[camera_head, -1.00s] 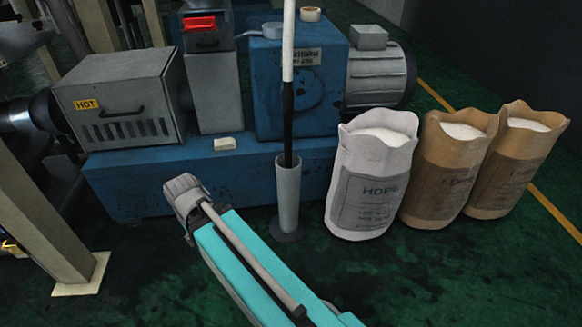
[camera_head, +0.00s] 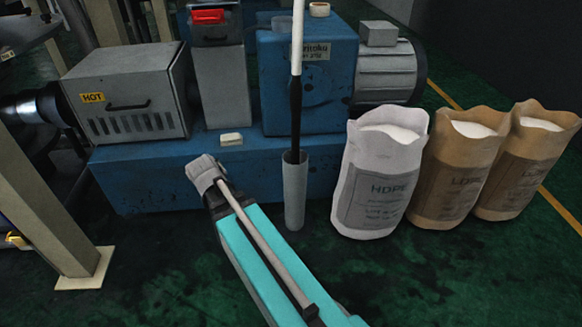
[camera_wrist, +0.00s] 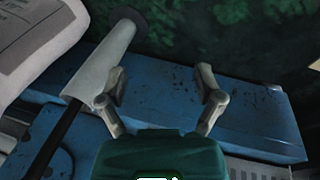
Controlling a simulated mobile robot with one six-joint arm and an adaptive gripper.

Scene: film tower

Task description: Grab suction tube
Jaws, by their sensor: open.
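The suction tube (camera_head: 296,100) is a long thin rod, white above and black below. It stands upright in a pale grey cylindrical holder (camera_head: 294,195) on the floor. In the wrist view the tube's black part (camera_wrist: 55,140) runs to the lower left out of the pale holder (camera_wrist: 100,68). My gripper (camera_wrist: 161,78) is open, with nothing between its two fingers. Its left finger appears close to the holder's mouth; I cannot tell whether they touch. In the head view the end of my arm is left of the holder, and the fingers are not clear.
A blue machine (camera_head: 170,175) with a grey box marked HOT stands behind the tube. A white HDPE bag (camera_head: 375,185) stands just right of the holder, with two brown bags (camera_head: 455,175) beyond it. A beige post (camera_head: 45,215) is at the left.

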